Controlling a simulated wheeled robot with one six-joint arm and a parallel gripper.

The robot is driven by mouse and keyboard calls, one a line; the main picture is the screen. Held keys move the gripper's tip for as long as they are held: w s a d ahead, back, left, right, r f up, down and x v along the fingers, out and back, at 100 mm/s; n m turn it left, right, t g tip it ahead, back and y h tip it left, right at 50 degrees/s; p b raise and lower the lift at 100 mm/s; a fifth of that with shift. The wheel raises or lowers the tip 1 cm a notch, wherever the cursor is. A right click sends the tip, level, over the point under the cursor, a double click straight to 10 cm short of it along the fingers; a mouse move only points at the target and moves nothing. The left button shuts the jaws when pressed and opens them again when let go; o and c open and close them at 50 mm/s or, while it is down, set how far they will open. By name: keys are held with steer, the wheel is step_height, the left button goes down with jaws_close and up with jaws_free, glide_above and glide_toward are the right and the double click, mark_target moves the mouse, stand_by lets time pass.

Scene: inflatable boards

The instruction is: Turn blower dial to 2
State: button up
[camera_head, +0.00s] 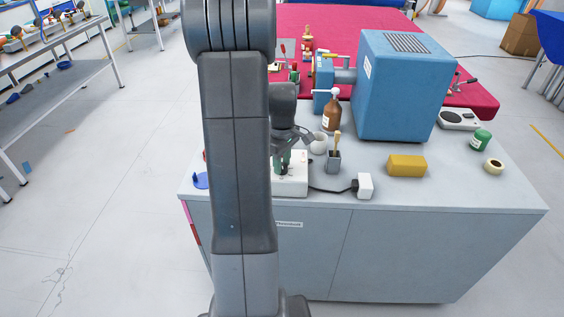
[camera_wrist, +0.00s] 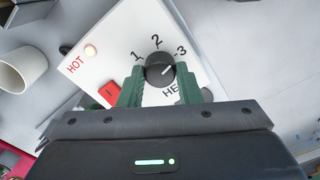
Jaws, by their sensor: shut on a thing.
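The blower control box (camera_wrist: 112,50) is a white panel with the figures 1, 2 and 3 around a black round dial (camera_wrist: 158,66). The dial's white mark points up and right, roughly toward the 3 side. My gripper (camera_wrist: 160,75) has its green fingers on either side of the dial, shut on it.
A white cup (camera_wrist: 20,68) stands near the box. In the head view, a small grey holder (camera_head: 333,162), a brown bottle (camera_head: 331,116), a white plug block (camera_head: 365,186), a yellow block (camera_head: 406,166) and a large blue machine (camera_head: 400,95) share the grey bench (camera_head: 430,195).

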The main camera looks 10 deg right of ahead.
steer(key=n, duration=0.4)
steer(key=shift+n, duration=0.3)
steer(key=n, duration=0.4)
steer(key=shift+n, duration=0.3)
steer(key=o, duration=1)
step_height(320, 180, up, 14)
steer(key=shift+f, duration=0.1)
steer(key=shift+f, duration=0.1)
